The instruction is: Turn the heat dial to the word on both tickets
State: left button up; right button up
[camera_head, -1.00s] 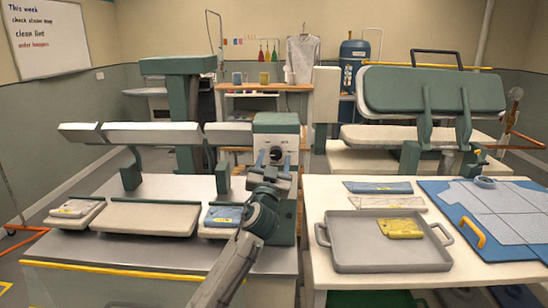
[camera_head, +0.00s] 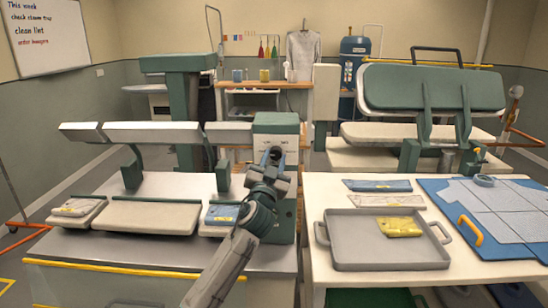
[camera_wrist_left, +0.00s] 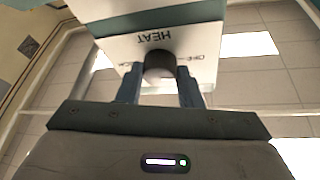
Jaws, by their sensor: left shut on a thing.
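The heat dial (camera_wrist_left: 160,65), a dark round knob, sits on the white face of the control box (camera_head: 276,124) under the word HEAT, upside down in the left wrist view. My left gripper (camera_head: 274,154) is shut on it, one finger on each side; it also shows in the left wrist view (camera_wrist_left: 160,88). Small lettering beside the dial is partly hidden, and I cannot tell the pointer's direction. A yellow ticket (camera_head: 221,214) lies on the blue cloth on the right pad, another (camera_head: 72,210) on the cream cloth on the left pad. Their words are too small to read. My right gripper is out of view.
A grey tray (camera_head: 345,257) with a yellow folded cloth (camera_head: 400,227) stands on the white table at right, beside a blue board (camera_head: 470,240). Pale press arms (camera_head: 150,134) rise above the pads. A wide pad (camera_head: 148,218) between the tickets is bare.

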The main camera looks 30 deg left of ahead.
pick_arm(q)
jog(key=m+h+p, duration=0.1)
jog(key=m+p, duration=0.2)
jog(key=p, duration=0.1)
jog(key=m+g+h+p, duration=0.1)
jog(key=m+h+p, duration=0.1)
jog(key=m+p, duration=0.1)
jog(key=r+m+h+p, duration=0.1)
jog(key=m+p, duration=0.2)
jog(key=p, duration=0.3)
jog(key=shift+s+a+m+h, duration=0.2)
jog(key=shift+m+h, duration=0.1)
jog(key=shift+m, duration=0.1)
jog(key=shift+f+m+g+p, duration=0.1)
jog(key=shift+m+g+p, duration=0.3)
jog(key=shift+m, duration=0.9)
jog(key=shift+f+h+p, duration=0.1)
jog(key=shift+h+p, duration=0.2)
jog(key=shift+h, duration=0.1)
jog(key=o, duration=1)
